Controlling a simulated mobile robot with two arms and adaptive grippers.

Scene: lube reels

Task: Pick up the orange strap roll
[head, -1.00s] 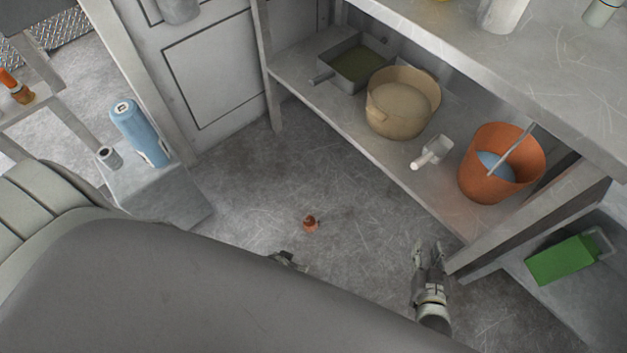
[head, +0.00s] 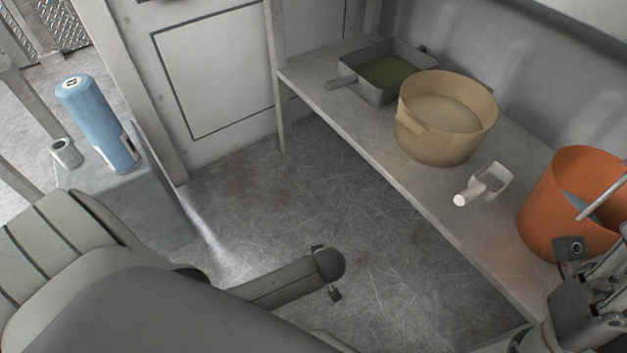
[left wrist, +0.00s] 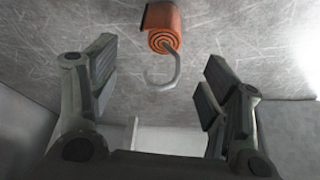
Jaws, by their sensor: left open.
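The orange strap roll (left wrist: 163,22) lies on the metal floor in the left wrist view, with a curved grey hook (left wrist: 165,76) hanging from its coiled end. My left gripper (left wrist: 160,65) is open and empty. The roll shows between its two fingers, beyond the tips and not touching them. In the head view my left gripper (head: 327,270) is over the floor, seen from above, and the roll is hidden there. My right gripper (head: 592,258) is at the lower right, in front of the orange bucket; its jaw opening is not clear.
A low shelf on the right holds a grey pan (head: 350,82), a tan pot (head: 432,145), a white scoop (head: 487,184) and the orange bucket (head: 545,200). A blue canister (head: 97,125) and a small metal cup (head: 66,153) stand at the left. The floor (head: 290,190) between is clear.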

